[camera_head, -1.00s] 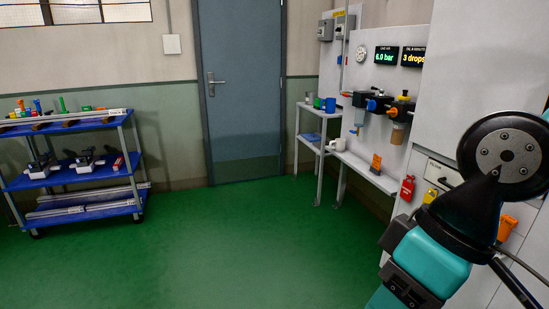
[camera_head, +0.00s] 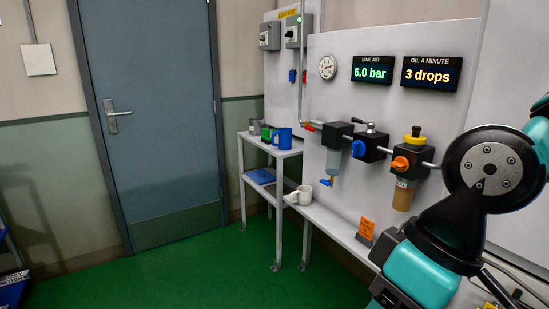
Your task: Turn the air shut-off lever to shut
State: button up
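The air line runs along a pale panel at the right. A small red lever (camera_head: 309,127) sits on the pipe at the left end of the air units; it looks roughly in line with the pipe, but it is small. Beside it are a black filter unit (camera_head: 338,129) with a clear bowl, a regulator with a blue knob (camera_head: 358,148), and an oiler with an orange knob (camera_head: 400,163). The line air display (camera_head: 371,70) reads 6.0 bar. My arm's teal and black links fill the right side, apart from the lever. My gripper is not in view.
A white shelf (camera_head: 330,222) with a white mug (camera_head: 299,195) and an orange card (camera_head: 366,229) runs below the air units. The green floor (camera_head: 230,280) in front is clear.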

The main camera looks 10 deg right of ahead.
aim_at(309, 129)
jog(key=z, duration=0.1)
jog(key=i, duration=1.35)
jog(key=u, duration=0.4)
jog(key=k, duration=0.6)
jog(key=u, duration=1.1)
jog(key=i, duration=1.3)
jog(key=z, duration=0.85)
jog(key=i, duration=0.6)
jog(key=z, duration=0.5)
